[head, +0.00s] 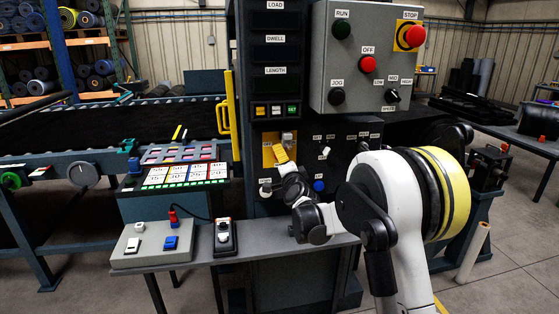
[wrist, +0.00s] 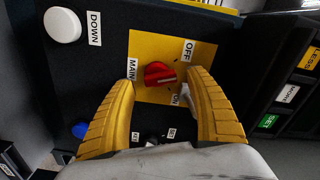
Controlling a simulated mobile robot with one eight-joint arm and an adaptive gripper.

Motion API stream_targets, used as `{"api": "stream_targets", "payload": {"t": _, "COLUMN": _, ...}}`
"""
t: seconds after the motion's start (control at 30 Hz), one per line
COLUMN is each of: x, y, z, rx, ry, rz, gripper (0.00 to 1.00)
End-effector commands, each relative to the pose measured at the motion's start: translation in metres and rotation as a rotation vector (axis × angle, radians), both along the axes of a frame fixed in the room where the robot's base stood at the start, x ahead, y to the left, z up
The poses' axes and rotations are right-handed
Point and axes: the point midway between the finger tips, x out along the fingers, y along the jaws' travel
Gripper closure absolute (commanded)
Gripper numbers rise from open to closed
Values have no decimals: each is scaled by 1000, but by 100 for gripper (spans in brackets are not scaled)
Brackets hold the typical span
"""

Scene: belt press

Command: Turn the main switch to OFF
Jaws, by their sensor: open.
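The main switch is a red knob (wrist: 160,73) on a yellow plate (wrist: 145,48) in the wrist view, with labels MAIN, OFF and ON around it. OFF is at the plate's upper right and ON at its lower right. The knob's grip lies roughly across the picture; I cannot tell which label it points to. My gripper (wrist: 162,82) is open, with one yellow finger on each side of the knob and clear gaps to it. In the head view the yellow plate (head: 267,150) shows beside my gripper (head: 281,153), and the red knob is hidden there.
A white DOWN button (wrist: 62,25) and a blue button (wrist: 80,129) are left of the plate in the wrist view. A grey box with a red STOP button (head: 415,36) hangs above my arm.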

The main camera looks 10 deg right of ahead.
Motion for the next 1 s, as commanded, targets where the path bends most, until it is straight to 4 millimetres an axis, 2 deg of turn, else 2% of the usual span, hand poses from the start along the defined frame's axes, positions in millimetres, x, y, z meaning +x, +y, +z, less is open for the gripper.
{"api": "stream_targets", "payload": {"t": 0.1, "x": 17, "y": 0, "z": -1, "rx": -1, "ry": 0, "rz": 0, "gripper": 35}}
{"api": "stream_targets", "payload": {"t": 0.2, "x": 25, "y": 0, "z": -1, "rx": -1, "ry": 0, "rz": 0, "gripper": 35}}
{"api": "stream_targets", "payload": {"t": 0.53, "x": 28, "y": 0, "z": 0, "rx": -1, "ry": 0, "rz": 1, "gripper": 35}}
{"api": "stream_targets", "payload": {"t": 0.57, "x": 28, "y": 0, "z": 0, "rx": -1, "ry": 0, "rz": 1, "gripper": 43}}
{"api": "stream_targets", "payload": {"t": 0.7, "x": 28, "y": 0, "z": 0, "rx": -1, "ry": 0, "rz": 1, "gripper": 86}}
{"api": "stream_targets", "payload": {"t": 0.93, "x": 28, "y": 0, "z": 1, "rx": -8, "ry": 0, "rz": 0, "gripper": 88}}
{"api": "stream_targets", "payload": {"t": 1.0, "x": 28, "y": 0, "z": 0, "rx": -59, "ry": 0, "rz": 0, "gripper": 88}}
